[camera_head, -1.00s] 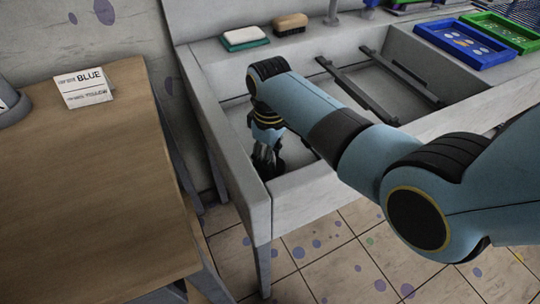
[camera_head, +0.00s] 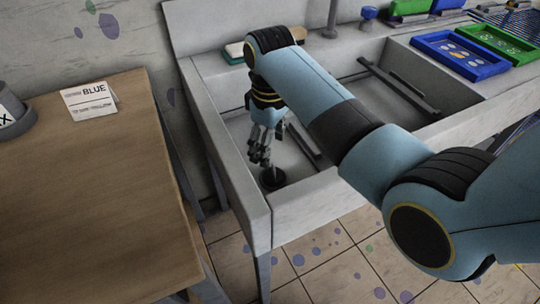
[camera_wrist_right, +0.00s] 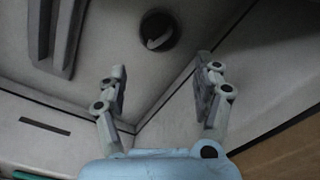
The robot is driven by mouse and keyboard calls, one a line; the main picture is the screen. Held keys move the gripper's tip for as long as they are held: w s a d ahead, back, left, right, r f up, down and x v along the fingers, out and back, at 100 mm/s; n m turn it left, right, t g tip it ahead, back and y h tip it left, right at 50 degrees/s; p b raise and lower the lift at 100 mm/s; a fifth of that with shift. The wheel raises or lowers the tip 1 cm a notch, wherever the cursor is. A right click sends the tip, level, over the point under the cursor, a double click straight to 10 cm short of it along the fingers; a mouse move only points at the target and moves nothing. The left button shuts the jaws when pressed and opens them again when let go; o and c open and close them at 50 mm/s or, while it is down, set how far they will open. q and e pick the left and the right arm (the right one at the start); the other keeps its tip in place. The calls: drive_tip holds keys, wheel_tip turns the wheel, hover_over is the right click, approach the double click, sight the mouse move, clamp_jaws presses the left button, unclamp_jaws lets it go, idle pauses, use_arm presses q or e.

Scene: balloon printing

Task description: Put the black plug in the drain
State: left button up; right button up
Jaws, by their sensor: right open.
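The black plug (camera_head: 272,179) is a dark round piece on the floor of the sink basin (camera_head: 235,180), near its front left corner. In the right wrist view the plug (camera_wrist_right: 159,31) shows a pale piece across its middle. The drain is not seen apart from it, and I cannot tell how deep the plug sits. My right gripper (camera_head: 261,158) is above the plug, its fingers pointing down into the basin. In the right wrist view the gripper (camera_wrist_right: 162,68) has its fingers spread, with nothing between them. My left gripper is out of view.
Dark rails (camera_head: 398,88) lie across the sink to the right. A sponge (camera_head: 234,52) is on the back ledge, partly behind my arm. Blue (camera_head: 462,55) and green (camera_head: 495,42) trays stand at the right. A wooden table (camera_head: 95,190) with a label card (camera_head: 90,101) is on the left.

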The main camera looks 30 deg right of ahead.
drive_tip(key=shift+r, duration=1.8)
drive_tip(key=shift+r, duration=0.1)
